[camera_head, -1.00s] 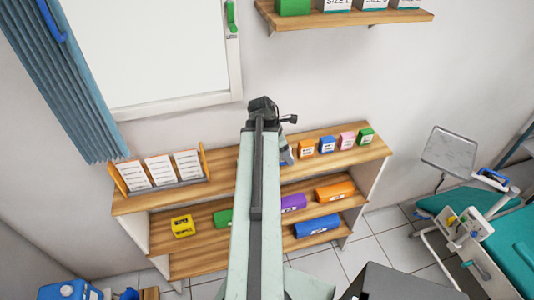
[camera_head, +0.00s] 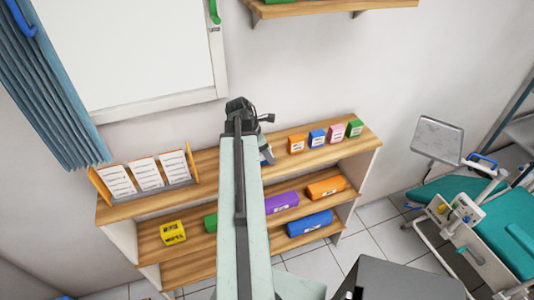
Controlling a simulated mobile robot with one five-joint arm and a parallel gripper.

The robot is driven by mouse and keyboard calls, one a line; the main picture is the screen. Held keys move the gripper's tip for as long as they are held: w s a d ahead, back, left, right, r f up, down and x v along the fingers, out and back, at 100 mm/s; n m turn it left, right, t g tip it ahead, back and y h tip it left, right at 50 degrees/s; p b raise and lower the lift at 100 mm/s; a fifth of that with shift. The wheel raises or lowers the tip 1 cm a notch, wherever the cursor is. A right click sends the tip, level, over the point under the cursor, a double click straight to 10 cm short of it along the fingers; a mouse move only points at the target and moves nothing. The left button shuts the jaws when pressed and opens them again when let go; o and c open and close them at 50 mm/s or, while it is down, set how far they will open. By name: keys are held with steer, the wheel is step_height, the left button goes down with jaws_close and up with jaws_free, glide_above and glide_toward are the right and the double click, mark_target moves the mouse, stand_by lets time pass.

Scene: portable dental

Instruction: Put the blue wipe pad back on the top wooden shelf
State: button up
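The wooden shelf unit (camera_head: 225,158) stands against the wall, with a top board and lower boards. A small blue labelled box (camera_head: 317,138) stands upright on the top board, between an orange and a pink one. A longer blue pack (camera_head: 310,223) lies on a lower board at the right. I cannot tell which of these, if either, is the wipe pad. My arm reaches over the middle of the unit. My gripper (camera_head: 266,153) shows only as a grey and bluish piece beside the arm's end, above the top board; its fingers and anything in them are mostly hidden.
A leaflet rack (camera_head: 147,178) fills the top board's left end. Lower boards hold a yellow wipes box (camera_head: 173,232) and green, purple (camera_head: 281,202) and orange packs (camera_head: 326,187). A wall shelf (camera_head: 335,8) is above. A dental chair (camera_head: 480,225) stands right.

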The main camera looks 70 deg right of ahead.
steer(key=o, duration=1.3)
steer(key=shift+f, duration=0.15)
steer(key=shift+a, duration=0.1)
steer(key=shift+r+p, duration=0.45)
steer(key=shift+r, duration=0.05)
steer(key=p+v, duration=1)
steer(key=v, duration=0.1)
steer(key=shift+w+r, duration=0.1)
steer(key=shift+r, duration=0.1)
